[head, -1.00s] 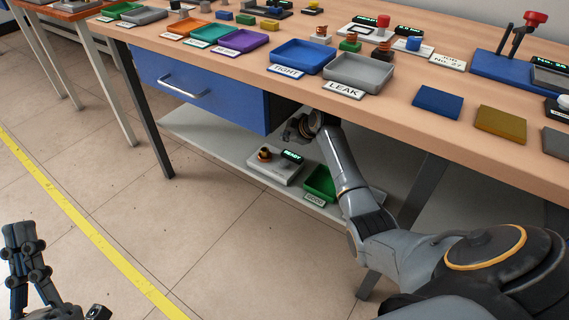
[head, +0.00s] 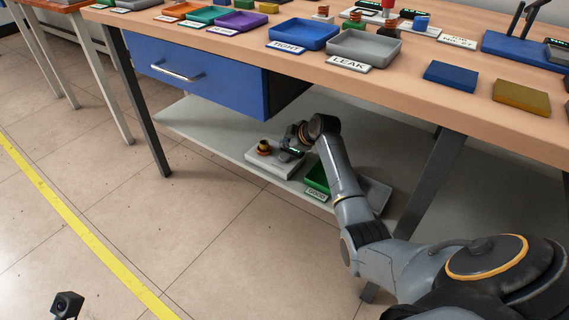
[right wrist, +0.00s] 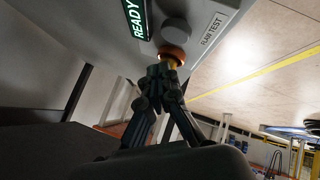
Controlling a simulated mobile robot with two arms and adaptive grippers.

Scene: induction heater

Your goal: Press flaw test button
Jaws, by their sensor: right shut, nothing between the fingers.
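The tester (head: 270,165) is a light grey box on the low shelf under the bench. Its green READY display (right wrist: 135,18) and FLAW TEST label (right wrist: 213,28) show in the right wrist view. Between them are a round grey cap (right wrist: 175,32) and an orange-and-gold round piece (right wrist: 173,55); I cannot tell which is the button. My right gripper (head: 290,147) is at the tester, by the display in the head view. In the right wrist view its shut, empty fingertips (right wrist: 164,70) are close to the orange-gold piece; contact is unclear. My left gripper is out of view.
A green tray (head: 318,178) stands right of the tester on the shelf (head: 205,128). The blue drawer (head: 195,75) and bench top (head: 400,75) are above. A dark bench leg (head: 435,180) stands to the right.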

